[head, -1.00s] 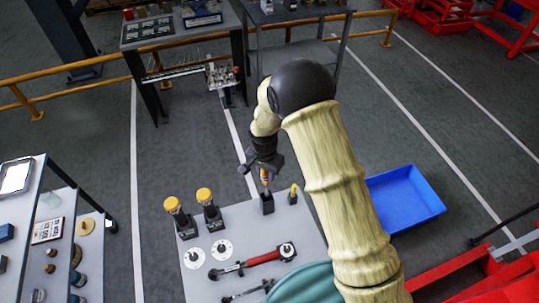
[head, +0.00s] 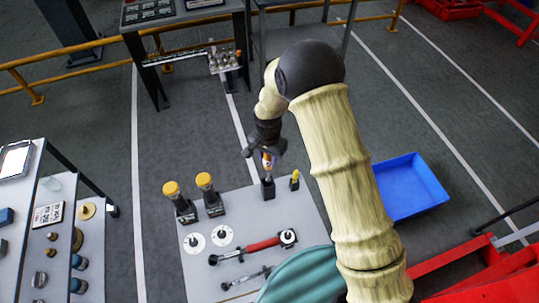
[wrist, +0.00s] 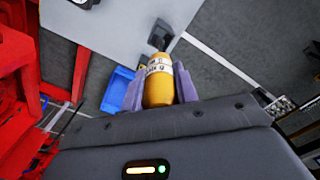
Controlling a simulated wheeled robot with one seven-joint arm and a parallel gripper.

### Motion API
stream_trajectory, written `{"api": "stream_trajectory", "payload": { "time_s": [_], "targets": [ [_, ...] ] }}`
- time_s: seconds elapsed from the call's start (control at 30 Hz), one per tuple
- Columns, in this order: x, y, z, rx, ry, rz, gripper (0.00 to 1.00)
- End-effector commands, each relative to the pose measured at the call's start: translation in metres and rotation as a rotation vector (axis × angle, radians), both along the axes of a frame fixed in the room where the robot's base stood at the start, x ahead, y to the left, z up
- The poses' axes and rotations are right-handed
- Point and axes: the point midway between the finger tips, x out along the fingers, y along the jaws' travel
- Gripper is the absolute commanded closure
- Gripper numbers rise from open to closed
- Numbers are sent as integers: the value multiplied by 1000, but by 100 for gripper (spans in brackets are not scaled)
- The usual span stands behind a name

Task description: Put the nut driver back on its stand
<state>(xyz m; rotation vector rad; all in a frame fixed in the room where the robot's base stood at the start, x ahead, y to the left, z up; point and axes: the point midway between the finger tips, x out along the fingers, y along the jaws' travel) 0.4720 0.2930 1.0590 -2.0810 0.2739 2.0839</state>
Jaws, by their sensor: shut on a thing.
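The nut driver (head: 267,161) has an orange-yellow handle with a white printed band. It is upright in the head view, and its handle (wrist: 158,88) fills the space between the jaws in the wrist view. My gripper (head: 264,150) is shut on the handle, one finger on each side. A small black stand (head: 268,189) is directly below the driver, near the grey table's back edge. The stand also shows beyond the handle in the wrist view (wrist: 161,35). The driver's lower end meets the stand in the picture; I cannot tell whether it is seated in it.
A small yellow-topped tool (head: 294,180) stands just right of the stand. Two yellow-capped tools (head: 205,190) stand to the left. A red-handled wrench (head: 262,245) and white dials (head: 195,242) lie on the grey table (head: 235,207). A blue bin (head: 410,185) is on the floor at right.

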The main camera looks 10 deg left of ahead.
Motion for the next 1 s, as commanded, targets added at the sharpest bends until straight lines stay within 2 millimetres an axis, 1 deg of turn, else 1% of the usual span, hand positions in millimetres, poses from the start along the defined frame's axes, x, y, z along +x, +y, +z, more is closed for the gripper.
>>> {"api": "stream_trajectory", "payload": {
  "time_s": [0.03, 1.0],
  "targets": [
    [0, 1, -8, 0, 0, 2, 100],
    [1, -1, -93, 1, -1, -3, 100]
  ]
}}
